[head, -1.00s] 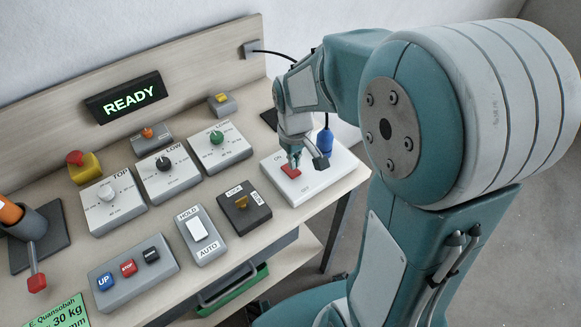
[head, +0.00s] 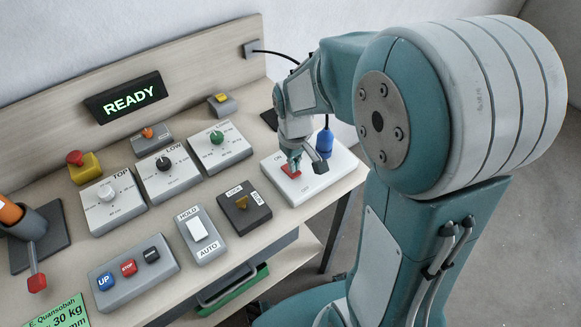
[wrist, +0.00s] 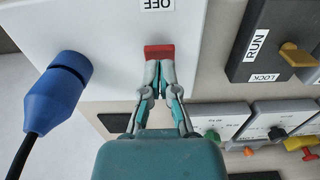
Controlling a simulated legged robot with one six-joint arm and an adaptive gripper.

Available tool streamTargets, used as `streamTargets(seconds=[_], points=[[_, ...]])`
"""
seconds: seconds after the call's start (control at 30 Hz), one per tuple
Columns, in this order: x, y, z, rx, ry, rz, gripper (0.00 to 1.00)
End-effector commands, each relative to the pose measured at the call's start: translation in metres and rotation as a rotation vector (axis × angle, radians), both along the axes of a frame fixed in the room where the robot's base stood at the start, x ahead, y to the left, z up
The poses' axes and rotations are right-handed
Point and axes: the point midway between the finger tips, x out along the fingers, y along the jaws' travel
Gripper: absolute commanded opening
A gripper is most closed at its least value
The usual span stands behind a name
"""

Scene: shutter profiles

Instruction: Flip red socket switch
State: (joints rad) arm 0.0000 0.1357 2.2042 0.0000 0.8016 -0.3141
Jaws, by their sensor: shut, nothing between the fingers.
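The red socket switch (head: 291,171) sits on a white socket box (head: 325,181) with ON and OFF labels, at the right end of the bench. It also shows in the wrist view as a red rocker (wrist: 159,51) just past my fingertips. My gripper (wrist: 159,64) is shut and empty, its fingertips at the edge of the red switch on the side away from the OFF label. They look to be touching or very near it; I cannot tell which. In the head view my gripper (head: 294,158) partly covers the switch.
A blue plug (head: 324,143) with a black cable stands in the socket box beside my gripper. A RUN/LOCK key box (head: 244,212) lies to the left. Several knob and button boxes fill the bench. A sign reads READY (head: 127,98).

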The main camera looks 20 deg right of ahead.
Motion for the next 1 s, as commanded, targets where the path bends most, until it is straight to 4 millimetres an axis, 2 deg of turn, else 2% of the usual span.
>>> streamTargets(seconds=[1.0], points=[[-0.001,0.0,-0.013,0.0,0.001,0.0,0.0]])
